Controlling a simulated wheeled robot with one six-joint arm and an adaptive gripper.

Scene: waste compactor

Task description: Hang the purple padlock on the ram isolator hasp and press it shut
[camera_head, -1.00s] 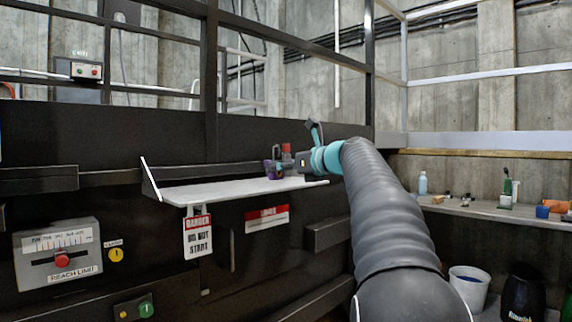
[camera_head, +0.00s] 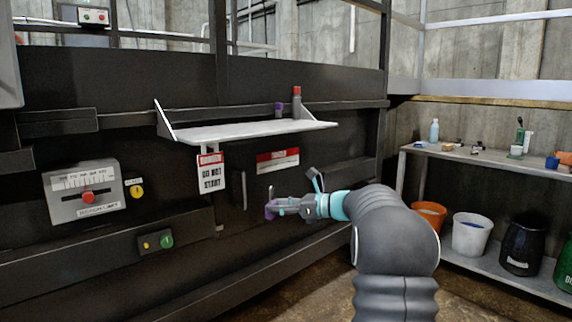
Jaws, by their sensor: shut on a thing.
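My gripper (camera_head: 280,207) is in front of the dark machine wall, below the white shelf, pointing left. It is shut on a small purple thing at its fingertips, which looks like the purple padlock (camera_head: 270,209). The padlock's shackle is too small to make out. I cannot pick out the ram isolator hasp for certain. A thin upright metal piece (camera_head: 244,197) is on the wall left of the padlock, apart from it in the picture.
The white shelf (camera_head: 235,132) juts out above my gripper, holding another purple item (camera_head: 279,109) and a red-topped item (camera_head: 297,101). A danger tag (camera_head: 211,174) hangs below it. A reach-limit box (camera_head: 83,190) is at left. A bench (camera_head: 480,165) and buckets stand at right.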

